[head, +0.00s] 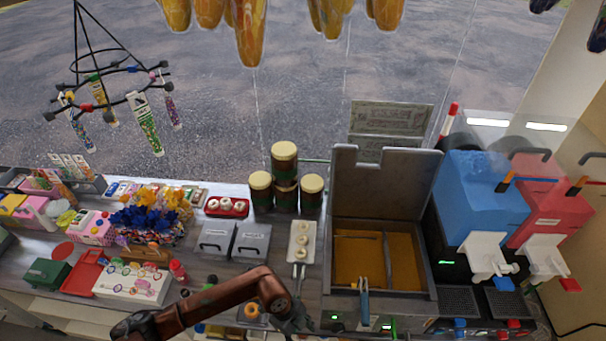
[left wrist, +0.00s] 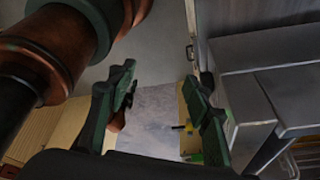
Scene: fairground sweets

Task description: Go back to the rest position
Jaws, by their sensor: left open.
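My left arm (head: 215,304) comes in from the lower left in the head view, a reddish-brown arm crossing in front of the counter. My left gripper (head: 297,322) hangs at its end, near the bottom edge and just left of the fryer; its fingers are hard to make out there. In the left wrist view the left gripper (left wrist: 164,97) shows two dark green fingers spread apart, with nothing between them. A grey floor shows beyond them. My right gripper is in neither view.
A fryer (head: 381,187) with raised grey lid stands right of the left gripper. Blue (head: 482,200) and red (head: 556,205) slush machines stand farther right. Two grey lidded boxes (head: 216,240) and a tray of doughnuts (head: 302,240) lie behind the arm. In the left wrist view, grey cabinetry (left wrist: 270,85) is close on the right.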

